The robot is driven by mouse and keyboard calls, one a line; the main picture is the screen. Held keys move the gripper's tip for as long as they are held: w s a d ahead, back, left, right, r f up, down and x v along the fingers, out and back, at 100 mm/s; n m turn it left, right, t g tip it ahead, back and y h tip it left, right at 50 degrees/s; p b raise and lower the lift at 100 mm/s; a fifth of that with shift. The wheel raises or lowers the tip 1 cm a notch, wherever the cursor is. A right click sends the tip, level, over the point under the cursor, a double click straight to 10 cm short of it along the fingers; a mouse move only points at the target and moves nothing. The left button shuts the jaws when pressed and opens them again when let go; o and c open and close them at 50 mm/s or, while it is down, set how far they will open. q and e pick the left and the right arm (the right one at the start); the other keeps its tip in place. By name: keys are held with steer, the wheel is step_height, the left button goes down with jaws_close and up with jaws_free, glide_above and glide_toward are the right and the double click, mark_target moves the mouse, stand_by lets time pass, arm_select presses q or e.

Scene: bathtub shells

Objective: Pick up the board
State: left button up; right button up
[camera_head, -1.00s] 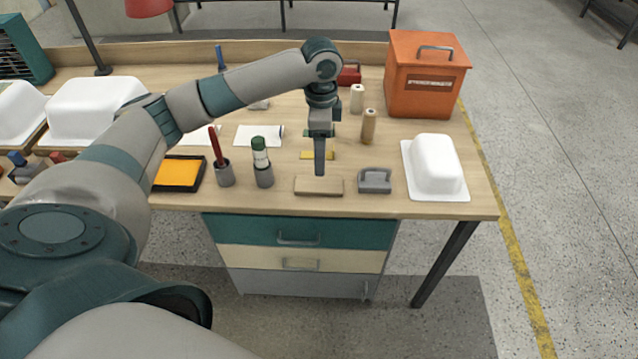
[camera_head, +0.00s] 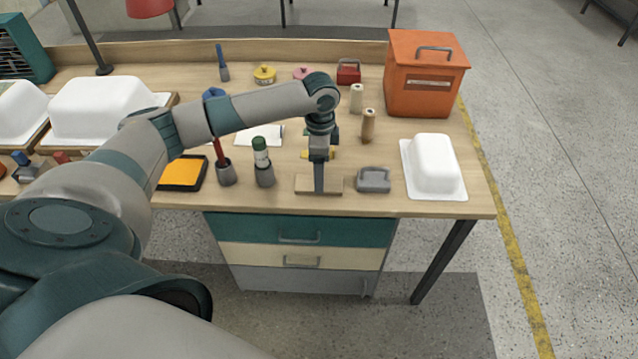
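The board (camera_head: 334,187), a small flat piece of brown wood, lies near the front edge of the workbench. My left gripper (camera_head: 319,190) points straight down at its middle, and the finger overlaps the board in the picture. I see the gripper edge-on, so the gap between its fingers is hidden and I cannot tell whether it grips the board. My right gripper is out of view.
A grey handled block (camera_head: 374,180) sits just right of the board. A white shell on a sheet (camera_head: 434,163) and an orange box (camera_head: 425,80) are at the right.

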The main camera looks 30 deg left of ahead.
arm_select(q)
step_height(320, 180, down, 3)
steer(key=shift+a+f+p, duration=0.1)
steer(key=shift+a+p, duration=0.05)
steer(key=shift+p, duration=0.35)
steer(key=shift+f, duration=0.35)
steer(key=c, duration=1.2)
steer(key=shift+r, duration=0.15)
